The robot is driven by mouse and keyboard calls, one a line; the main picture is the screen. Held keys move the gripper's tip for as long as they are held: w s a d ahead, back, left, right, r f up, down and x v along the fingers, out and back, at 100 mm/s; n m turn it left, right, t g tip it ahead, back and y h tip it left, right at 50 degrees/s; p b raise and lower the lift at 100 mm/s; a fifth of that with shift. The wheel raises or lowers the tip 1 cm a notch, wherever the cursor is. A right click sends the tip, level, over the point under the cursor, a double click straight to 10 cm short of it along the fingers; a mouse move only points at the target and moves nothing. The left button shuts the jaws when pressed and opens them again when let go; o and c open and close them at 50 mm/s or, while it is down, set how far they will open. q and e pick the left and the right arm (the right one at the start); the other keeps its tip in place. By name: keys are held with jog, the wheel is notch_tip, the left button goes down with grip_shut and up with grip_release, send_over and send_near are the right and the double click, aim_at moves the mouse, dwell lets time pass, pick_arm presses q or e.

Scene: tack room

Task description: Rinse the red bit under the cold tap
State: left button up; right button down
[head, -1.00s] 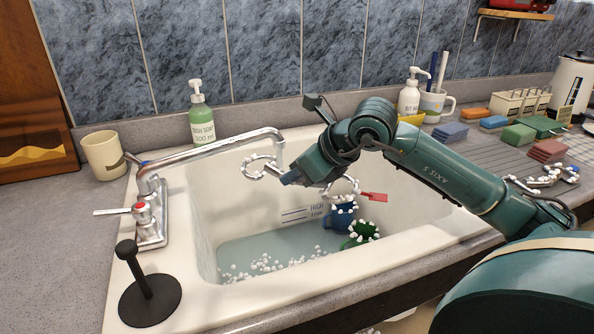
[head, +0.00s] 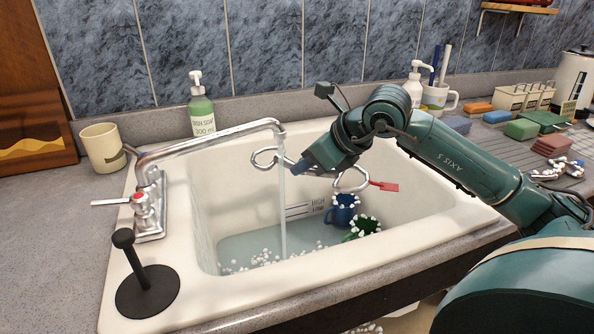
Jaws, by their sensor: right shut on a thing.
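The metal bit with a red tag (head: 385,186) hangs over the sink. My right gripper (head: 306,166) is shut on its middle. One ring (head: 262,158) shows left of the gripper and the other (head: 350,181) right of it. The tap (head: 215,137) runs a thin stream of water (head: 283,200) into the sink. The stream passes at the bit's left ring and the gripper's tip; whether it strikes the metal is hard to tell. I see no clear foam on the bit. My left gripper is not in view.
A black upright holder (head: 147,290) stands at the front left corner. A green soap bottle (head: 201,110) and a cream mug (head: 103,148) stand behind.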

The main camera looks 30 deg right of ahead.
aim_at(289, 164)
jog(key=shift+a+r, duration=0.1)
dwell(0.3)
jog(key=shift+w+a+p, duration=0.2)
jog(key=shift+a+p, duration=0.2)
jog(key=shift+a, duration=0.35)
jog(key=shift+w+a+p, duration=0.2)
jog(key=shift+a+p, duration=0.15)
jog(key=shift+a, duration=0.4)
jog(key=shift+a, duration=0.15)
jog(key=shift+w+d, duration=0.15)
jog(key=shift+d, duration=0.05)
jog(key=shift+w+d, duration=0.55)
jog(key=shift+d, duration=0.3)
jog(key=shift+b, duration=0.3)
jog(key=shift+s+a+b, duration=0.2)
jog(key=shift+s+b, duration=0.45)
jog(key=shift+s, duration=0.2)
jog(key=shift+s+a+b, duration=0.15)
jog(key=shift+s+b, duration=0.5)
jog(key=shift+s, duration=0.2)
